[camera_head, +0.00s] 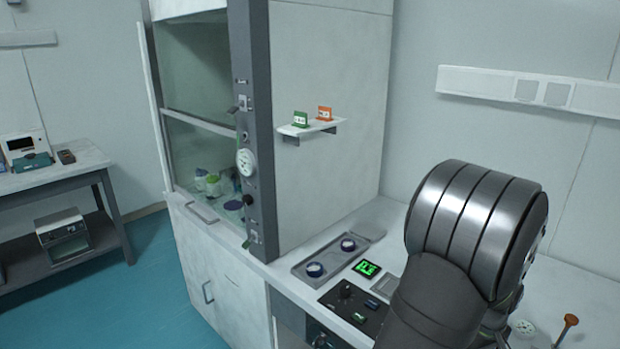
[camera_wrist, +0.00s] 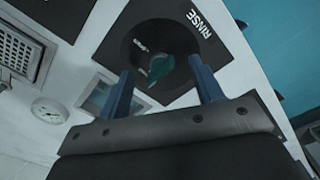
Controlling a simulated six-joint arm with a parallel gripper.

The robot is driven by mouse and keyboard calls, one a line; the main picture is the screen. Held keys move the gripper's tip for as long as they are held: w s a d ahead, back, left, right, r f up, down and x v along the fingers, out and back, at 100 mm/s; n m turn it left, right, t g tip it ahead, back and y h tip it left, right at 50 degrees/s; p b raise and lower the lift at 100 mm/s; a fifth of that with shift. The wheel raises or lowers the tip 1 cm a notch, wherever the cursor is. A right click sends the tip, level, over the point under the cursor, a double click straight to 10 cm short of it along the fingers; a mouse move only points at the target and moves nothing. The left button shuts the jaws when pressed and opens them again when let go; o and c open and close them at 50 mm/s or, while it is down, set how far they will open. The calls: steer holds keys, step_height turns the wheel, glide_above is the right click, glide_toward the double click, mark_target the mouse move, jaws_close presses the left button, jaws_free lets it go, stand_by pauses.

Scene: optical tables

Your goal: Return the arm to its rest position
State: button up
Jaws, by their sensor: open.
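My arm (camera_head: 465,240) stands in the right foreground of the head view, its thick grey link bent over the bench. The gripper itself is hidden there. In the wrist view my gripper (camera_wrist: 160,65) shows two blue fingers spread apart. A black plate marked RINSE (camera_wrist: 215,45) lies beyond the fingertips. A teal object (camera_wrist: 158,70) shows on the plate, in line with the gap between the fingers. I see nothing gripped; whether a fingertip touches the plate I cannot tell.
The fume hood (camera_head: 325,60) stands left of my arm, with a small shelf (camera_head: 310,128) on its side. A grey tray (camera_head: 322,270) with two round containers and a lit green display (camera_head: 367,269) are close to my arm. A round dial (camera_wrist: 50,110) lies left of the fingers.

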steer(key=m, duration=0.5)
steer(key=shift+m, duration=0.3)
steer(key=m, duration=0.5)
steer(key=o, duration=0.9)
steer(key=w+d+r+m+t+h, duration=0.15)
steer(key=w+d+r, duration=0.25)
steer(key=r, duration=0.8)
steer(key=w+d+r+n+t+h, duration=0.1)
steer(key=w+d+r+t+h, duration=0.2)
steer(key=r, duration=0.9)
steer(key=shift+m+g+y, duration=0.25)
steer(key=shift+g+y, duration=0.4)
steer(key=x, duration=1)
steer(key=shift+w+d+r, duration=0.2)
steer(key=shift+d, duration=0.2)
